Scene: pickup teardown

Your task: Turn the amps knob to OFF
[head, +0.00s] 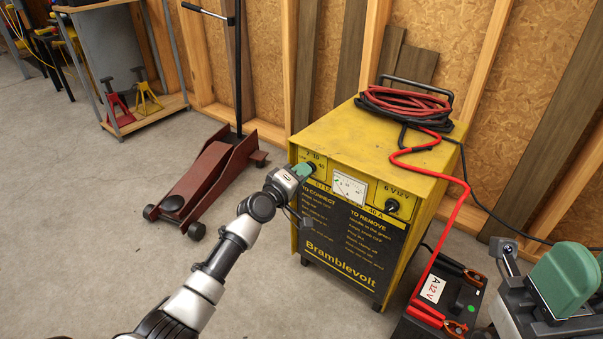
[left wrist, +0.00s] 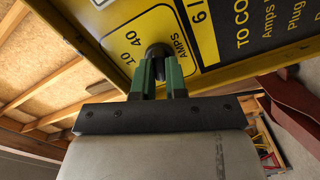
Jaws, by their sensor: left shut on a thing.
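The amps knob (left wrist: 157,52) is a dark round knob on the yellow panel at the upper left of the charger front. The numbers 10 and 40 and the word AMPS show around it in the left wrist view; I cannot read its pointer or see an OFF mark. My left gripper (head: 305,170) is shut on the knob, its green fingers (left wrist: 159,75) on either side. In the head view the gripper covers the knob. The charger (head: 350,215) is a yellow box with a black front. My right gripper (head: 582,274) is partly cut off at the right edge; its opening is unclear.
A meter (head: 349,189) and a black volts knob (head: 392,206) sit right of the amps knob. Red cables (head: 405,103) lie coiled on top and run to a battery (head: 440,295) at right. A red floor jack (head: 208,175) stands left. Floor at left front is clear.

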